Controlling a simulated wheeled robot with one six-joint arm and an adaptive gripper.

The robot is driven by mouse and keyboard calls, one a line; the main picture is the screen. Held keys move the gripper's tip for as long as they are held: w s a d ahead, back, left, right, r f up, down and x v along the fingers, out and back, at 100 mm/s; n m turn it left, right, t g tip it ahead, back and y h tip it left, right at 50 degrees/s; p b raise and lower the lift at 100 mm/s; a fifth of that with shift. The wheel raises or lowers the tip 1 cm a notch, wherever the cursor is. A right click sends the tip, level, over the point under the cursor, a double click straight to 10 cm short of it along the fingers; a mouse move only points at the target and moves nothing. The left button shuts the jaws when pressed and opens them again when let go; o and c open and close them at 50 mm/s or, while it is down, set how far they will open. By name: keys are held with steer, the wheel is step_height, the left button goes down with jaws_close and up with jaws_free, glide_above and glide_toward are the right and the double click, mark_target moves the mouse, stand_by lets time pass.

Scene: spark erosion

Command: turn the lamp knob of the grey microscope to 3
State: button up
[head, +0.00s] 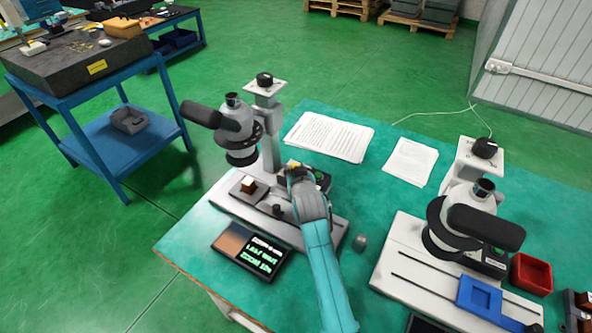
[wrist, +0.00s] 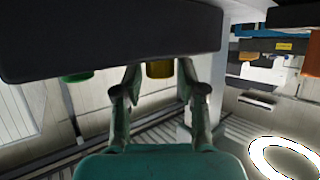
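The grey microscope (head: 272,122), with dark eyepiece tubes and a pale base, stands at the left of the teal table in the head view. My gripper (head: 297,173) is low over its base, right of the column, at a small dark box (head: 322,180). In the wrist view a dark block (wrist: 110,38) fills the top, with a yellow knob (wrist: 159,70) and a green knob (wrist: 77,77) under it. My gripper also shows there (wrist: 160,76), its fingers either side of the yellow knob with narrow gaps visible. The fingertips are partly hidden, and no scale is readable.
A dark tablet (head: 252,250) and small grey cylinder (head: 360,243) lie in front. Papers (head: 329,136) lie behind.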

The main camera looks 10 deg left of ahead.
steer(key=shift+o, duration=0.3)
steer(key=v, duration=1.2)
steer(key=shift+f, duration=0.1)
